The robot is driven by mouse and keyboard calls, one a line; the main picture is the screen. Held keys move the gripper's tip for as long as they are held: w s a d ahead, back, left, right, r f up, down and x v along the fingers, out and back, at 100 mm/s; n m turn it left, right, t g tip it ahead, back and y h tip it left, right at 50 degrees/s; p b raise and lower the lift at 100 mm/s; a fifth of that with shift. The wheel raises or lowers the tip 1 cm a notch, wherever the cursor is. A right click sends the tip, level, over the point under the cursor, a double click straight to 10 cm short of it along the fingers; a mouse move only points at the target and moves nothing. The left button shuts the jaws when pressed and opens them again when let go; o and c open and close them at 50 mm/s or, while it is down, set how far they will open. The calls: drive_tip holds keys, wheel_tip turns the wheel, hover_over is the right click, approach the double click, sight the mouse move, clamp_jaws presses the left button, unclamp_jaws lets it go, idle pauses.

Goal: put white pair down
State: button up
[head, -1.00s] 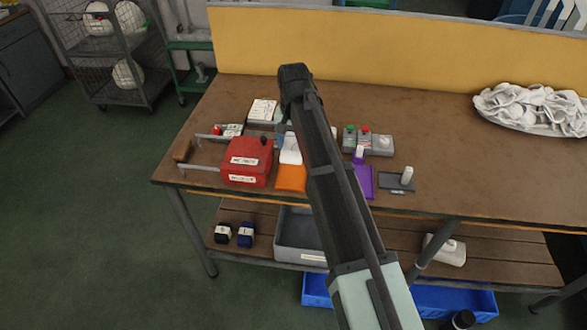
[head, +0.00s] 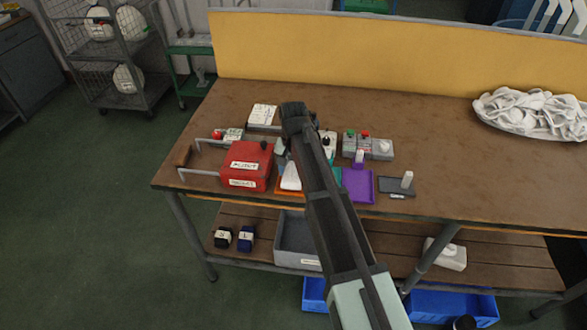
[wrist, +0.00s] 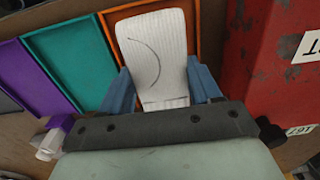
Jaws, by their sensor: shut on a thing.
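The white pair (wrist: 152,55) is a flat, ribbed white piece with a dark curved line on it. My gripper (wrist: 165,98) is shut on its near end, with a blue finger on each side. In the wrist view the pair lies over the orange tray (wrist: 108,28); I cannot tell whether it touches the tray. In the head view the white pair (head: 291,177) shows over the orange tray, left of my arm, and my gripper is mostly hidden behind my arm.
A red box (head: 246,165) with metal rails stands close left of the orange tray. Teal (wrist: 68,60) and purple (head: 358,186) trays lie on its other side. A dark tray (head: 396,192) and a button box (head: 368,146) are farther right. White socks (head: 530,112) are heaped at far right.

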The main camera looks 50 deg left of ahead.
sight(293, 171)
drive_tip(key=shift+f, duration=0.15)
drive_tip(key=o, duration=1.1)
drive_tip(key=shift+c, duration=0.2)
wheel_tip(293, 171, up, 12)
drive_tip(key=shift+r, duration=0.2)
